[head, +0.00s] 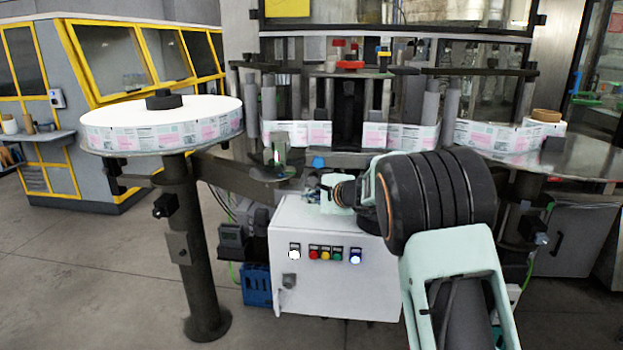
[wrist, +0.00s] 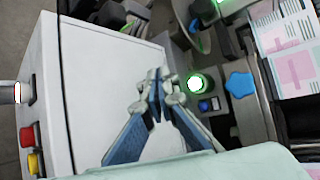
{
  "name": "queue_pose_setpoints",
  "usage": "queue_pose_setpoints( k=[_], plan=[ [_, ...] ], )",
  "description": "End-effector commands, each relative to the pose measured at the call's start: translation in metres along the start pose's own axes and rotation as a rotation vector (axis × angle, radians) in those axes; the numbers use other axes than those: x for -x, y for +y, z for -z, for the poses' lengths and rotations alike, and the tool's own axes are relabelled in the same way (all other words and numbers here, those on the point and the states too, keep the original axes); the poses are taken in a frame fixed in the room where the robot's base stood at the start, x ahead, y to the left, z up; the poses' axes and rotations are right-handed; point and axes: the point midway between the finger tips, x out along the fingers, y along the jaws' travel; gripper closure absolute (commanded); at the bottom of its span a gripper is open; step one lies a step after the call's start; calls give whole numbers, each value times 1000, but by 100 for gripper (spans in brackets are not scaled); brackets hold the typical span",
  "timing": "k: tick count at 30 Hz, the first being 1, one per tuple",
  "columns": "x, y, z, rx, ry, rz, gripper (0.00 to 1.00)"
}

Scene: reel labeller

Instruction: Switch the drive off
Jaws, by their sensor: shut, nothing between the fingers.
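My gripper (head: 318,191) is over the top of the white control cabinet (head: 340,291). In the wrist view my gripper (wrist: 157,78) has its fingertips together, with nothing between them. Just right of the fingertips there is a round green-lit button (wrist: 201,84), with a small blue-lit button (wrist: 207,105) below it. The fingertips look apart from both. The cabinet front has a row with a white-lit button (head: 294,251), red, yellow and green ones, and a blue-lit button (head: 356,256). A grey switch (head: 289,281) sits below the row. I cannot read any labels.
A blue star knob (wrist: 240,84) is right of the green-lit button; it also shows in the head view (head: 318,162). A large label reel (head: 162,121) stands at the left on a dark post. Label web and rollers run behind my gripper. Floor at the left is clear.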

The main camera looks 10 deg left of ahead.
Motion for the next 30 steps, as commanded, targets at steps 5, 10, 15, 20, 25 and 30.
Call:
queue_pose_setpoints(
  k=[5,10,15,20,25,30],
  plan=[
    [-13,-16,10,-1,1,-2,100],
    [-27,-24,20,0,1,0,100],
    [-37,-29,27,-1,0,0,100],
    [-40,-31,30,1,0,0,100],
    [-41,-30,30,0,0,0,100],
    [-41,-30,30,0,0,0,100]
  ],
)
